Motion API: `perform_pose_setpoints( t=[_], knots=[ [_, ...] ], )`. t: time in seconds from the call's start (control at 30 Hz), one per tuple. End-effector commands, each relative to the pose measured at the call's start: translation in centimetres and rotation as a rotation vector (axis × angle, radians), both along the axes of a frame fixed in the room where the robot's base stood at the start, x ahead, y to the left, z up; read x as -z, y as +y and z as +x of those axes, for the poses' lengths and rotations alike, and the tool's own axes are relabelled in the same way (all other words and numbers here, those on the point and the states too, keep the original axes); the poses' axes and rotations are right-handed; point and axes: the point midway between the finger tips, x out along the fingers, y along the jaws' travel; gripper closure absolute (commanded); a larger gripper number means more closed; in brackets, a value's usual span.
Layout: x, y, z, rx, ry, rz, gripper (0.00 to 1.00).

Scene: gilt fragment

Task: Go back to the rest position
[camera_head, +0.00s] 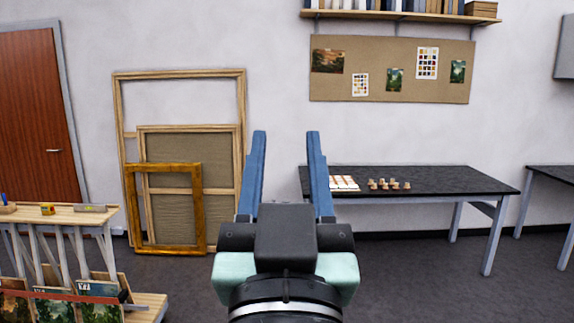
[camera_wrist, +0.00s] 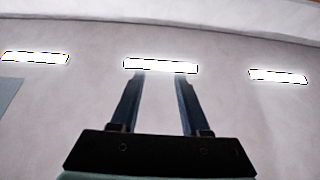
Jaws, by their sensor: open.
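My gripper (camera_head: 286,135) stands upright in the middle of the head view. Its two blue fingers point up and are spread apart, with nothing between them. It is open and empty. In the wrist view the same two fingers (camera_wrist: 159,75) reach up toward a pale ceiling, with a clear gap between them. In the head view my gripper covers part of the wall and the left end of the black table (camera_head: 440,180).
Wooden frames and canvases (camera_head: 185,165) lean on the wall at left. A wooden rack (camera_head: 75,217) with paintings stands at lower left. The black table bears papers (camera_head: 344,183) and several small items (camera_head: 388,184). A pinboard (camera_head: 390,90) and shelf (camera_head: 400,14) hang above.

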Motion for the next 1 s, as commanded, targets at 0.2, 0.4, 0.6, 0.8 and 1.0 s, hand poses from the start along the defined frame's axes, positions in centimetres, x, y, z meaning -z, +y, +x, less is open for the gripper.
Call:
perform_pose_setpoints(
  t=[0.2, 0.4, 0.6, 0.8, 1.0],
  knots=[
    [-7.8, -0.1, -5.5, 0.011, -0.293, -0.014, 0.54],
    [-8.5, -0.1, -6.2, 0.013, -0.324, -0.016, 0.54],
    [-8.1, 0.0, -6.1, 0.012, -0.321, -0.015, 0.54],
    [-4.7, 0.0, -6.0, 0.007, -0.319, -0.014, 0.54],
    [-2.7, 0.1, -6.0, 0.004, -0.319, -0.013, 0.54]
  ],
)
